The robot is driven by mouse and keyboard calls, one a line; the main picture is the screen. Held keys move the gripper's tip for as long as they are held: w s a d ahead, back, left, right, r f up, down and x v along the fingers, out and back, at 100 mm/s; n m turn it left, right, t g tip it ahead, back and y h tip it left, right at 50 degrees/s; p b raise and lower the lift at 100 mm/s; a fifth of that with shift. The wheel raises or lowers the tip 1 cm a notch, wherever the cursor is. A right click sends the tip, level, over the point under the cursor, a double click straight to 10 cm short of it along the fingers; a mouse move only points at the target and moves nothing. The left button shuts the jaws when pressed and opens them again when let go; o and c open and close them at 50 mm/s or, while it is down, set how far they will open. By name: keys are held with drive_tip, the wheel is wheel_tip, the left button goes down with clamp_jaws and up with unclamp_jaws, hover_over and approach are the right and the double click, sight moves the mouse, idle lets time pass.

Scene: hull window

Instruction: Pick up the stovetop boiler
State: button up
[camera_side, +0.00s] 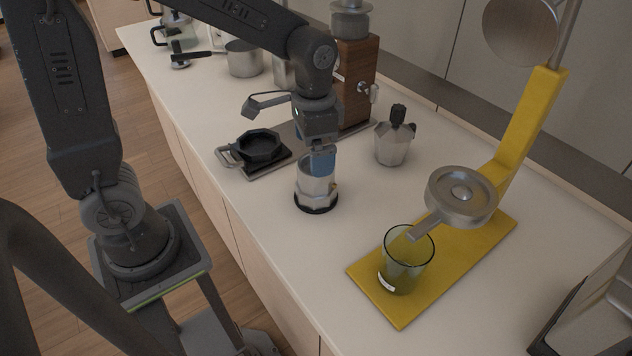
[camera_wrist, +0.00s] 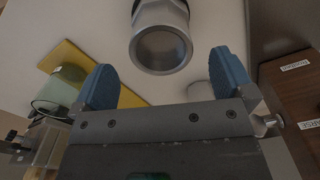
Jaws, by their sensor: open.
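The stovetop boiler (camera_side: 316,192), which I take to be the silver faceted metal vessel with a dark ring at its foot, stands upright on the white counter. In the wrist view, a round silver vessel (camera_wrist: 161,48) that looks like it shows end-on at the top, beyond the fingertips. My gripper (camera_side: 320,163) points down at the boiler's upper part in the side view. Its blue fingers are spread wide in the wrist view (camera_wrist: 166,80), with nothing held between them. The side view does not show whether a finger touches the boiler.
A silver pot piece with a black knob (camera_side: 393,147) stands to the right. Further right are a yellow stand (camera_side: 445,262) and a green glass (camera_side: 405,268). A black pan-like tray (camera_side: 260,147) and a wooden grinder (camera_side: 355,85) stand behind-left. Counter in front of the boiler is clear.

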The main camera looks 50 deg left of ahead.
drive_tip(key=shift+w+d+f, duration=0.1)
drive_tip(key=shift+w+f, duration=0.05)
drive_tip(key=shift+f, duration=1.55)
drive_tip(key=shift+w+f, duration=0.1)
drive_tip(key=shift+f, duration=1.55)
drive_tip(key=shift+c, duration=0.5)
drive_tip(key=shift+r, duration=0.1)
drive_tip(key=c, duration=1.1)
drive_tip(key=shift+r, duration=0.1)
wheel_tip(320, 180, up, 4)
drive_tip(key=shift+r, duration=0.1)
drive_tip(key=s+a+r, duration=0.1)
drive_tip(key=a+r, duration=0.1)
drive_tip(key=a, duration=0.1)
drive_tip(key=s+a+r, duration=0.1)
drive_tip(key=a+r, duration=0.1)
drive_tip(key=a, duration=0.2)
drive_tip(key=s+a+r, duration=0.1)
drive_tip(key=a+r, duration=0.1)
drive_tip(key=a, duration=0.2)
drive_tip(key=shift+s+r, duration=0.3)
drive_tip(key=shift+s, duration=0.1)
drive_tip(key=shift+a, duration=0.15)
